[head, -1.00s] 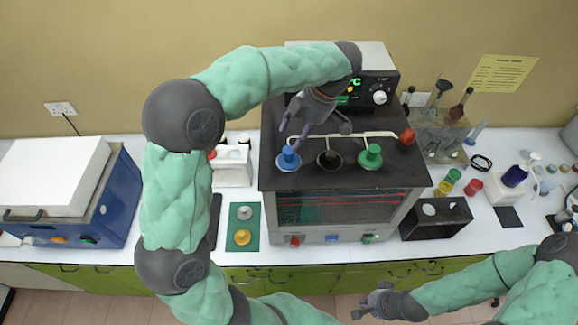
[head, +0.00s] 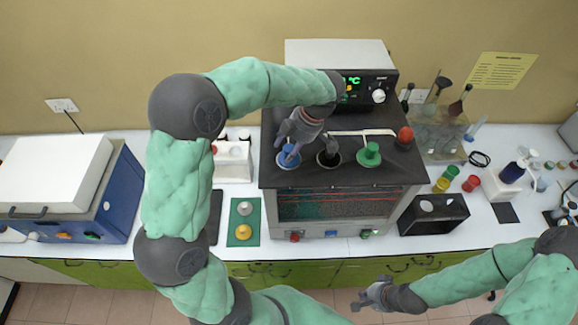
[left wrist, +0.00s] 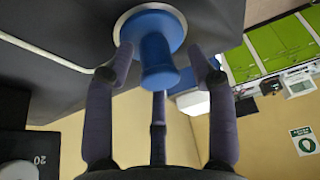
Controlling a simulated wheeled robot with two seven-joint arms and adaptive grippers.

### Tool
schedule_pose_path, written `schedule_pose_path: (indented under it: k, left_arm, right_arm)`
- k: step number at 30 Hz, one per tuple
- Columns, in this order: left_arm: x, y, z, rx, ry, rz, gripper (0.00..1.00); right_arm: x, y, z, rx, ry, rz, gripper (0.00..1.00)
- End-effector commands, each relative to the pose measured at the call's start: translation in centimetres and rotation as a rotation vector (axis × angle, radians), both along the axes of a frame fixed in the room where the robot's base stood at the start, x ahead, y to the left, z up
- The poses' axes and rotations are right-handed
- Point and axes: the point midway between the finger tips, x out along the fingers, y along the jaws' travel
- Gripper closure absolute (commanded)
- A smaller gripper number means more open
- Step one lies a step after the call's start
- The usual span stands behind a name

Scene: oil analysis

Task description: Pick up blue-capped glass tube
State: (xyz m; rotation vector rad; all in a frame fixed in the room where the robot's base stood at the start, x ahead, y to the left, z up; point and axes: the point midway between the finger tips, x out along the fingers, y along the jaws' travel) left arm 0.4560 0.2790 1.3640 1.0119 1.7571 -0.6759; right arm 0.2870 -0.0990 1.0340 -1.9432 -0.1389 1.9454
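The blue-capped glass tube (head: 288,160) stands upright in the left hole of the dark bath top. Only its blue cap shows; the glass is hidden below. In the left wrist view the blue cap (left wrist: 157,55) sits in a pale ring, its narrower knob toward me. My left gripper (head: 287,150) is over the cap from above. In the left wrist view its three purple-grey fingers (left wrist: 160,75) are spread around the cap, with gaps visible at the sides. My right gripper (head: 362,298) is empty, with spread fingers, in front of the counter.
A black-capped tube (head: 328,159) and a green-capped tube (head: 369,155) stand to the right in the same bath (head: 290,181). A white thermometer-like rod lies behind them, beside a red cap (head: 405,136). A black block (head: 450,224) stands to the right.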

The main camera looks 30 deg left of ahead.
Motion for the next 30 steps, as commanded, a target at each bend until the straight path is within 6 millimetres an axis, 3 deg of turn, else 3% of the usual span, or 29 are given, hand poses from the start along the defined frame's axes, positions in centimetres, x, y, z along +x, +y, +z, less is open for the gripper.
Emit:
schedule_pose_path:
  k: [1, 4, 5, 19, 30]
  left_arm:
    - [0.0, 0.0, 0.0, 0.0, 0.0, 0.0, 0.67]
    - [0.0, 0.0, 0.0, 0.0, 0.0, 0.0, 0.95]
    - [0.0, 0.0, 0.0, 0.0, 0.0, 0.0, 1.0]
    - [0.1, 0.0, 0.7, 0.0, -0.002, 0.0, 1.0]
    - [0.1, 0.0, 5.7, -0.001, -0.005, 0.002, 1.0]
  right_arm:
    - [0.0, 0.0, 0.0, 0.0, 0.0, 0.0, 1.0]
    - [0.0, 0.0, 0.0, 0.0, 0.0, 0.0, 1.0]
    - [0.0, 0.0, 0.0, 0.0, 0.0, 0.0, 1.0]
    - [0.0, 0.0, -0.2, 0.0, 0.0, 0.0, 1.0]
    - [0.0, 0.0, -1.4, 0.0, 0.0, 0.0, 1.0]
